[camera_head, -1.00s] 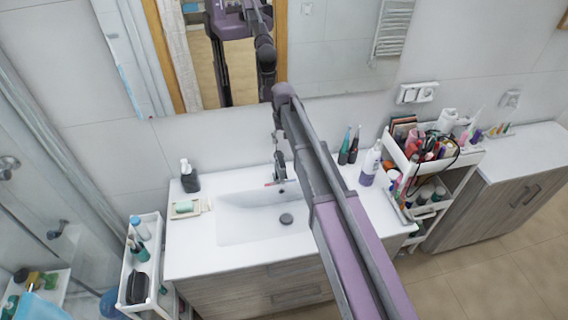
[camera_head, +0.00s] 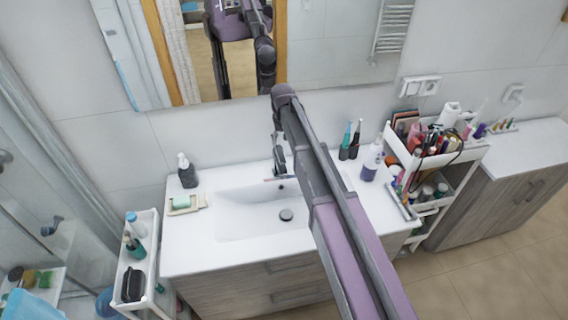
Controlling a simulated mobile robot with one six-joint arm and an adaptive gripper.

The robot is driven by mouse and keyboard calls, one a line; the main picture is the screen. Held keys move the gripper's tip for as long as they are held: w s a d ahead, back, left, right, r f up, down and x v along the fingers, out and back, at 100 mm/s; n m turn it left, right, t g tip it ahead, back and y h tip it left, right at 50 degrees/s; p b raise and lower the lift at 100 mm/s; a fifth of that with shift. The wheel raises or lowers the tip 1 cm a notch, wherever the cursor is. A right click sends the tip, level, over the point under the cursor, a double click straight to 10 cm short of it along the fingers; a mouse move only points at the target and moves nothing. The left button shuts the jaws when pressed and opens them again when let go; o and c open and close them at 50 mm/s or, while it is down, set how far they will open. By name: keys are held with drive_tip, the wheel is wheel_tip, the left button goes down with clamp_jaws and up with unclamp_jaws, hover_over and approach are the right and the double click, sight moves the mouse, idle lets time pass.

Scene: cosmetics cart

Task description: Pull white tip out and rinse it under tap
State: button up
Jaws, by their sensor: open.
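My gripper (camera_head: 279,168) appears as a small dark grey shape over the back of the sink basin (camera_head: 240,217), just left of my arm. It is open and I see nothing in it. The tap is in the same spot and I cannot clearly separate it from the gripper. The white tip is too small to make out.
A full white cart (camera_head: 462,168) is farther right. A soap dispenser (camera_head: 187,174) and a soap dish (camera_head: 184,205) are on the left counter. A mirror (camera_head: 340,45) hangs behind.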

sight(283, 160)
drive_tip(key=shift+f+b, duration=4.7)
drive_tip(key=shift+f, duration=0.25)
clamp_jaws()
